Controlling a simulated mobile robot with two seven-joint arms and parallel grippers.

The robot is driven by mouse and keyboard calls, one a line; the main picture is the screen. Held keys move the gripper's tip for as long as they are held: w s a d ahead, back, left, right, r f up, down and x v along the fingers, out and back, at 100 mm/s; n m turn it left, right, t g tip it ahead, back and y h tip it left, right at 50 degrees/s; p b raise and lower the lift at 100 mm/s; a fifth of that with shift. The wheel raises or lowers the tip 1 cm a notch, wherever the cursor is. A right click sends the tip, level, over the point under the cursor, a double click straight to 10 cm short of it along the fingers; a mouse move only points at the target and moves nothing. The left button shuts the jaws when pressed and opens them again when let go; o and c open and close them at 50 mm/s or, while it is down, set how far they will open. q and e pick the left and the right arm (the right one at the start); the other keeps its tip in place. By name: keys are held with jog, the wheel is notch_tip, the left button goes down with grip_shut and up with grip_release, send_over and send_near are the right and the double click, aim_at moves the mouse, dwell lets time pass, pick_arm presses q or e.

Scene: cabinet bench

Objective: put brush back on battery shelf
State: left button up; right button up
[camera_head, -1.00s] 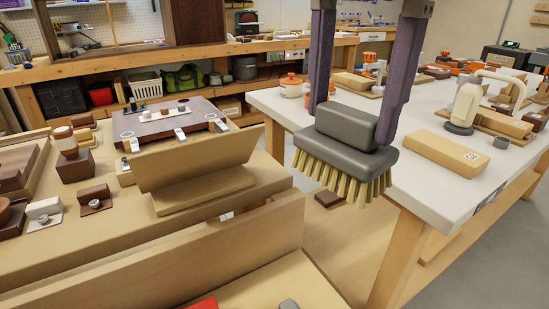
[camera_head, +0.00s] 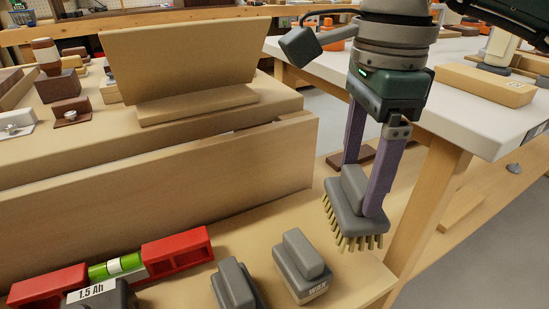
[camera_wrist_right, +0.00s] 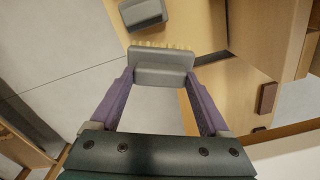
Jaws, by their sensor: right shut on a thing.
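The brush (camera_head: 346,206) has a grey block body with a raised grip and pale yellow bristles pointing down. My right gripper (camera_head: 364,185) is shut on the brush's grip and holds it tilted near the right end of the low wooden shelf (camera_head: 235,236). In the right wrist view the brush (camera_wrist_right: 160,76) sits between the purple fingers of the gripper (camera_wrist_right: 160,80). The shelf carries a dark battery block (camera_head: 100,297) labelled 1.5 Ah. My left gripper is out of view.
An upright board (camera_head: 160,190) backs the shelf. A white-topped table (camera_head: 440,105) stands at right.

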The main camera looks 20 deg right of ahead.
aim_at(352, 210)
jog(key=shift+f+b, duration=0.75)
jog(key=shift+f, duration=2.35)
jog(key=shift+f, duration=0.15)
jog(key=o, duration=1)
jog(key=shift+o, duration=0.2)
